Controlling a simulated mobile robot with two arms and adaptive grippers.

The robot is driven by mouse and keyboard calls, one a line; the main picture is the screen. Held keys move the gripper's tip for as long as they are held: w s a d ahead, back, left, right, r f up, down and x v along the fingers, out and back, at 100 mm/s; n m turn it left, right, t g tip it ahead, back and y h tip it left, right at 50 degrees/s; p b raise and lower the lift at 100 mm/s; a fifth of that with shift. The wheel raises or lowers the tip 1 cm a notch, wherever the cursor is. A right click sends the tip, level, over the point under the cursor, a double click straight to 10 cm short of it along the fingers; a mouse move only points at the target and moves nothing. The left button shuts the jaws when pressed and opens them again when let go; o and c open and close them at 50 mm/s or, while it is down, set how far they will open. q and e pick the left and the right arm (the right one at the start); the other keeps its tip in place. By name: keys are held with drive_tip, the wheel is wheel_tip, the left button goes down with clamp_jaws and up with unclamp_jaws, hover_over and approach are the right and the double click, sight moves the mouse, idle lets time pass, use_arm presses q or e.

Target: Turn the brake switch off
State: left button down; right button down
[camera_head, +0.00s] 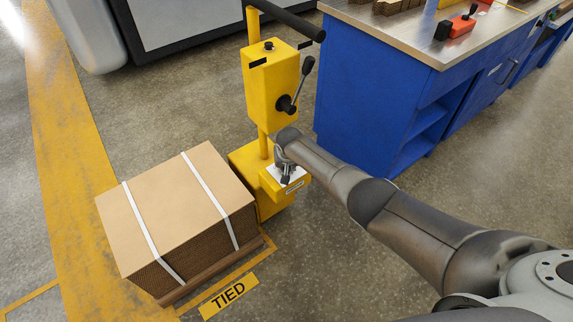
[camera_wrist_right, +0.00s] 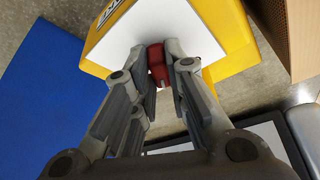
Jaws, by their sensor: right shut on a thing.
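The brake switch is a small red piece (camera_wrist_right: 156,66) on a white plate (camera_wrist_right: 122,42) in the right wrist view. The plate sits on a yellow box, which also shows low on the yellow post in the head view (camera_head: 270,191). My right gripper (camera_head: 286,179) reaches down to this plate. In the right wrist view my right gripper (camera_wrist_right: 162,82) has its fingers on both sides of the red switch and is shut on it. The fingers hide part of the switch, so I cannot tell its setting. My left gripper is not in view.
A yellow control box (camera_head: 268,88) with a black-knobbed lever (camera_head: 298,88) stands above on the post. A strapped cardboard stack (camera_head: 180,205) stands close on the left. A blue workbench (camera_head: 375,95) stands on the right. Floor (camera_head: 330,260) is open in front.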

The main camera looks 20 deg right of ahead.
idle(0.3)
drive_tip(key=c, duration=1.4)
unclamp_jaws()
drive_tip(key=shift+c, duration=0.2)
drive_tip(key=shift+r, duration=0.1)
drive_tip(key=v, duration=1.1)
drive_tip(key=shift+s+r, duration=0.2)
drive_tip(key=shift+r, duration=0.15)
drive_tip(key=shift+a+f, duration=0.1)
